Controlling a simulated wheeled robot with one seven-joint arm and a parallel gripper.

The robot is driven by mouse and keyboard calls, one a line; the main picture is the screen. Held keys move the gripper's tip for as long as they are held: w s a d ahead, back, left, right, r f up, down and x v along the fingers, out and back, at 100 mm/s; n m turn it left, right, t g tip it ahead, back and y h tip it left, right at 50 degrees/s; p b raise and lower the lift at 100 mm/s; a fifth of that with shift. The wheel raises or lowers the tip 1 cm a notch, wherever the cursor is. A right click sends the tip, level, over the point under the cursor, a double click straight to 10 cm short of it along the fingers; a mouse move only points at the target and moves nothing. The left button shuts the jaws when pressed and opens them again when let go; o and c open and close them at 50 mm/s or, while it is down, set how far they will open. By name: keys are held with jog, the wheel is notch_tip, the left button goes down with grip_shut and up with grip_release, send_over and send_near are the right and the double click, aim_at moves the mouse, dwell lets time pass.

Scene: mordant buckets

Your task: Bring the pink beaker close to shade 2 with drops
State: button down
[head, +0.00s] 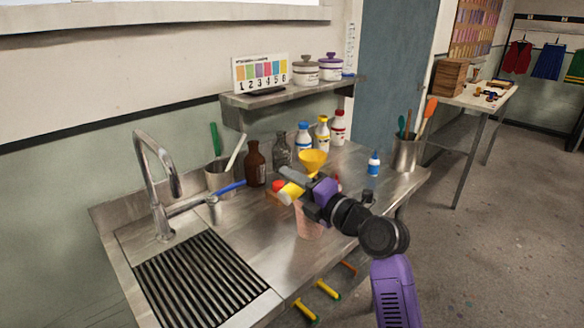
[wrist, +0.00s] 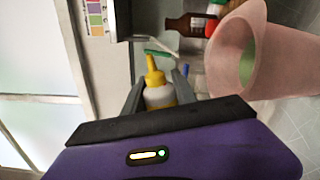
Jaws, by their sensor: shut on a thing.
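My gripper (head: 296,184) is shut on a small white dropper bottle with a yellow cap (wrist: 158,92). In the head view the bottle is tilted, with its yellow part (head: 288,193) to the left of the gripper. The pink beaker (head: 308,225) stands on the steel counter, just below the gripper and partly hidden by it. In the wrist view the beaker (wrist: 282,65) is right of the bottle, apart from it in the picture, and a green patch shows in its mouth. The numbered shade card (head: 262,75) stands on the shelf; its edge shows in the wrist view (wrist: 96,18).
A blue-capped dropper bottle (head: 374,164) stands at the right. A yellow funnel (head: 313,161), brown bottle (head: 255,165) and several capped bottles stand behind. The faucet (head: 152,180) and drain rack (head: 200,277) are left. A utensil pot (head: 404,155) stands at the far right.

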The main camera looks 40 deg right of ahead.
jog(key=m+p, duration=0.3)
jog(key=m, duration=0.1)
jog(key=m+p, duration=0.4)
jog(key=d+r+m+p, duration=0.1)
jog(key=m+p, duration=0.3)
dwell(0.5)
dwell(0.4)
